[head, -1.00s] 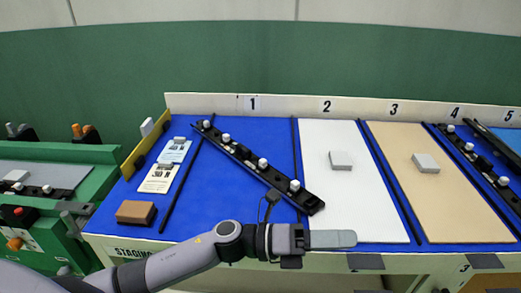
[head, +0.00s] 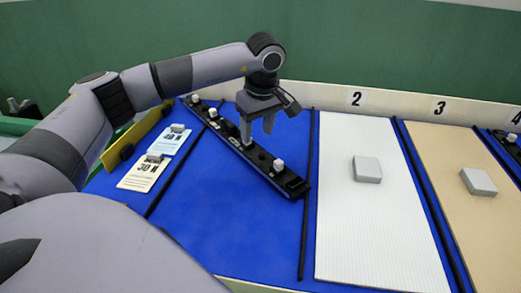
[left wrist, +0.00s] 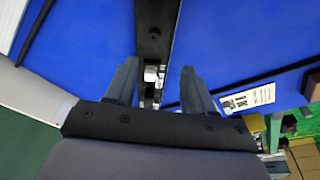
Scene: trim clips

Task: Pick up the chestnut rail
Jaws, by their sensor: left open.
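A long, dark, nearly black rail (head: 264,162) with several white knobs lies at a slant on the blue panel in bay 1; no clearly chestnut colour shows on it. My left gripper (head: 258,127) is open and points down over the middle of this rail. In the left wrist view, the rail (left wrist: 155,30) runs between the two spread fingers of the left gripper (left wrist: 158,72), with one silvery-white knob between them. I cannot tell whether the fingers touch the rail. My right gripper is not in view.
Two small cards (head: 145,172) with grey blocks lie left of the rail. Thin black strips (head: 306,200) divide the bays. A white panel (head: 375,230) and a tan panel (head: 480,225) each carry a grey block. Blue surface in front of the rail is clear.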

